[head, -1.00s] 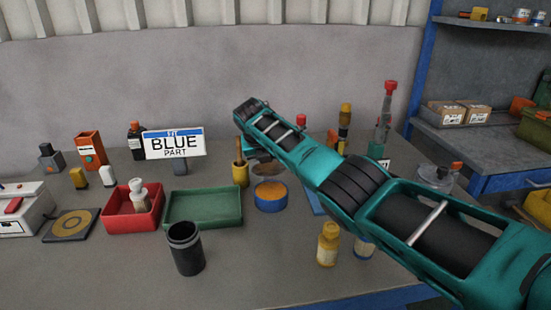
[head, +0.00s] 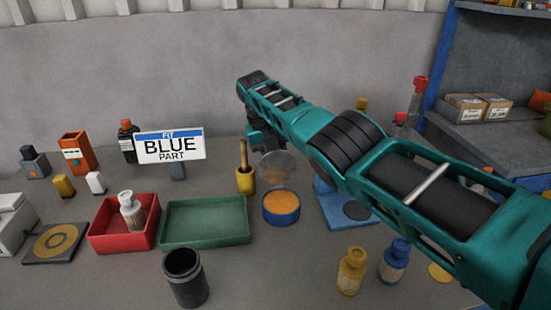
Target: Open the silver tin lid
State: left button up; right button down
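A round blue tin (head: 281,214) with an orange inside stands open in the middle of the table. Its grey, silvery round lid (head: 278,168) stands raised at the tin's back edge, tilted up, its face showing. My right arm comes in from the right, and my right gripper (head: 264,141) is just above and behind the lid's upper left edge. The gripper is small, dark and partly behind my own arm, so its fingers cannot be made out, nor whether it touches the lid. My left gripper is not in view.
A yellow pot (head: 245,181) with a wooden handle stands close left of the tin. A green tray (head: 205,222), a red tray (head: 100,238) and a dark cup (head: 185,278) lie further left. Yellow (head: 351,272) and blue (head: 394,262) bottles stand in front, below my arm.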

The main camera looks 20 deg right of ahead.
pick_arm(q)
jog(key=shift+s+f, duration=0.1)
pick_arm(e)
jog(key=shift+f, duration=0.1)
jog(key=c, duration=0.8)
grip_release()
